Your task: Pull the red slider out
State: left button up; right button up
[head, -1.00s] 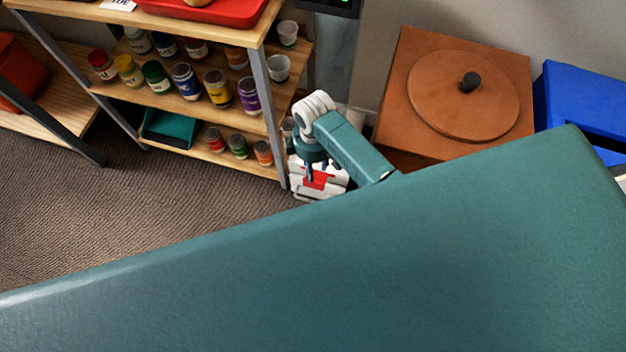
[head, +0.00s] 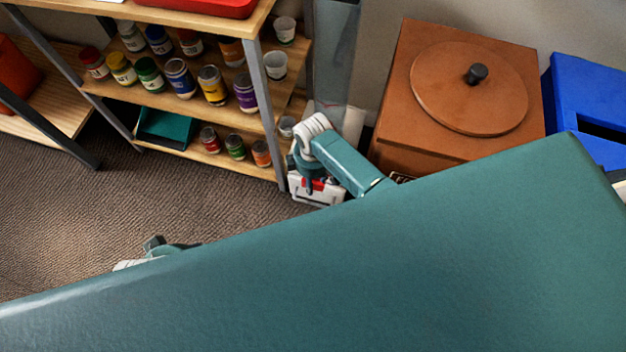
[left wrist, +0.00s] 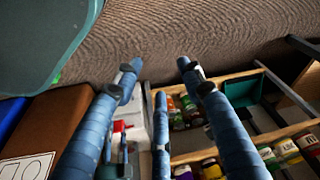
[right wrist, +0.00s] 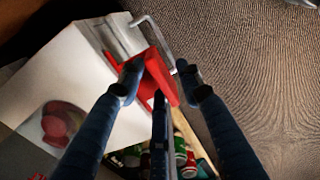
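The red slider (right wrist: 158,70) is on a white box (right wrist: 70,85) with a metal handle. In the right wrist view it lies between the fingers of my right gripper (right wrist: 158,72). They look open around it, and I cannot tell whether they touch it. In the head view my right gripper (head: 308,186) is low at the box (head: 318,195), with a bit of red slider (head: 318,185) visible. My left gripper (left wrist: 158,70) is open and empty.
A shelf unit (head: 205,100) with several paint jars and a teal tray (head: 165,128) stands left of the box. A brown cabinet (head: 430,110) and a blue bin (head: 590,95) stand right. Carpet (head: 110,210) is clear in front. My teal body hides the foreground.

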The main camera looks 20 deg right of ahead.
grip_shut()
jog(key=shift+a, duration=0.1)
